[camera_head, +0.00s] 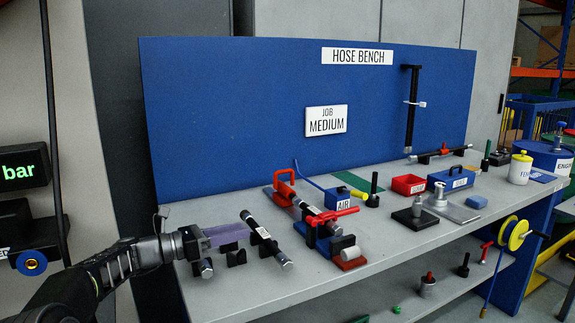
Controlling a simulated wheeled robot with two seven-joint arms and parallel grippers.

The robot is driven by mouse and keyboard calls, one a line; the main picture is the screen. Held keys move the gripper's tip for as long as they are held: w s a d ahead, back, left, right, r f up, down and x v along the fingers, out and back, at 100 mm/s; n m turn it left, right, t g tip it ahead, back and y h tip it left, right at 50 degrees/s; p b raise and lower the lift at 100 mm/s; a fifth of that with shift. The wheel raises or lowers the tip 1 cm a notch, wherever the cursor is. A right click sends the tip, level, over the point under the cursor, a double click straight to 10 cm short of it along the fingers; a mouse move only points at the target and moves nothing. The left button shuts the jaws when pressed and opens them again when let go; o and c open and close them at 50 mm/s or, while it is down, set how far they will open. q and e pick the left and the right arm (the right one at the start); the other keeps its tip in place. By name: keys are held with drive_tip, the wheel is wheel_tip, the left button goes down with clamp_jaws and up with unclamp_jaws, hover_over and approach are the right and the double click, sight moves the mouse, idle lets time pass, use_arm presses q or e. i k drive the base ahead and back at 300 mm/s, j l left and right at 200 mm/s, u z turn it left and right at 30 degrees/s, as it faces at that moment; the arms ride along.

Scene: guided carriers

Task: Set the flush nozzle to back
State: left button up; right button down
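I cannot tell for sure which item is the flush nozzle. A silver upright fitting (440,193) stands on a grey plate right of centre on the bench. My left gripper (205,240) is above the bench's left end, far from both, and points right. A see-through purple shape (228,233) reaches out from it. Its fingers are too small and dark to tell open from shut. A short dark hose with silver ends (266,240) lies on black rests to its right. My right gripper is out of view.
The grey bench (235,288) has a blue back panel (230,120) with a "JOB MEDIUM" sign (326,119). A clamp with red handles (325,218), an "AIR" box (343,203), a red bin (408,184) and a blue toolbox (452,178) crowd the middle. The bench's front left is clear.

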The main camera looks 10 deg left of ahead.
sight(284, 195)
drive_tip(key=i, duration=1.3)
